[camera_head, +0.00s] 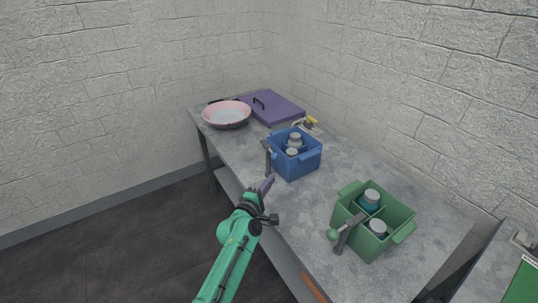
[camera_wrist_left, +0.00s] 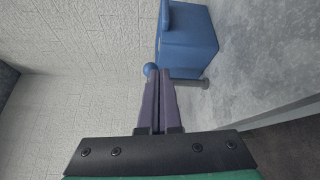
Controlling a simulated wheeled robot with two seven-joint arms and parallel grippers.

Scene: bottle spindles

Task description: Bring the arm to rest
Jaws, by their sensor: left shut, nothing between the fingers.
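My left gripper (camera_head: 267,184) is at the table's front edge in the head view, in front of the blue crate. Its two purple fingers (camera_wrist_left: 159,102) are shut against each other in the left wrist view, with nothing held. The blue crate (camera_head: 296,163) stands on the table just beyond the fingertips and holds several bottles. In the left wrist view the blue crate (camera_wrist_left: 188,42) is ahead of the fingers, slightly right; whether the fingers touch anything there is hard to tell. My right gripper is in neither view.
A grey post (camera_head: 267,158) stands at the blue crate's left side. A green crate (camera_head: 391,243) with bottles stands at the near right, beside another post (camera_head: 347,234). A pink pan (camera_head: 227,114) and purple board (camera_head: 272,106) lie at the back. Open floor (camera_head: 120,245) lies left of the table (camera_head: 330,270).

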